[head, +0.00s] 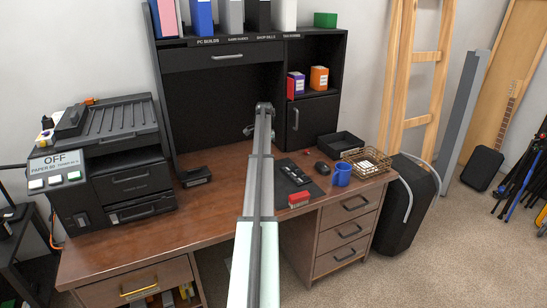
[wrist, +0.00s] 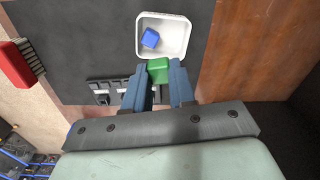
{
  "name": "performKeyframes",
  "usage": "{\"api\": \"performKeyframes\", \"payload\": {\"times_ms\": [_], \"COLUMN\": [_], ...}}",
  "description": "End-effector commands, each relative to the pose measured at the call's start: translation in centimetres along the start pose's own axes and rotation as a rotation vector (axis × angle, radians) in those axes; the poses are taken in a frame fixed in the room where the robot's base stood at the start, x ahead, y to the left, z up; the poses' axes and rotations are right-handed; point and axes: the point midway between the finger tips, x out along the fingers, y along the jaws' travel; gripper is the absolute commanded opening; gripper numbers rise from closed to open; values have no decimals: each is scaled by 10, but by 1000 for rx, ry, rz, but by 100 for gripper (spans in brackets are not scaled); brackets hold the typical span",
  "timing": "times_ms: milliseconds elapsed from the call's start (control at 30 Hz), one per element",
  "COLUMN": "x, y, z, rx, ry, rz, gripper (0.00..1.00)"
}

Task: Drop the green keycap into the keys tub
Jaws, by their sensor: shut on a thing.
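In the wrist view my gripper (wrist: 159,78) is shut on the green keycap (wrist: 159,70), a small green block held between the two blue-grey fingertips. Just beyond the fingertips is the white, square keys tub (wrist: 187,40) with rounded corners, and a blue keycap (wrist: 150,38) lies inside it. The green keycap overlaps the tub's near rim in the picture; its height above the rim cannot be told. In the head view my arm runs up the middle of the desk; the gripper, the green keycap and the tub cannot be made out there.
The tub stands on a dark mat (wrist: 85,35). A dark strip with light parts (wrist: 104,88) lies near my fingers. A red brush (wrist: 14,66) is at the left.

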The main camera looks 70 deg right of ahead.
Motion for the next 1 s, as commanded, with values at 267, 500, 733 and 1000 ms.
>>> {"api": "performKeyframes", "payload": {"times_ms": [267, 500, 733, 1000], "x": [-11, -6, 7, 32], "y": [-30, -27, -26, -26], "z": [-4, -2, -2, -2], "rx": [-76, -106, -105, -104], "ry": [-21, -27, -27, -27], "rz": [18, 24, 24, 25], "gripper": [0, 0, 0, 0]}}
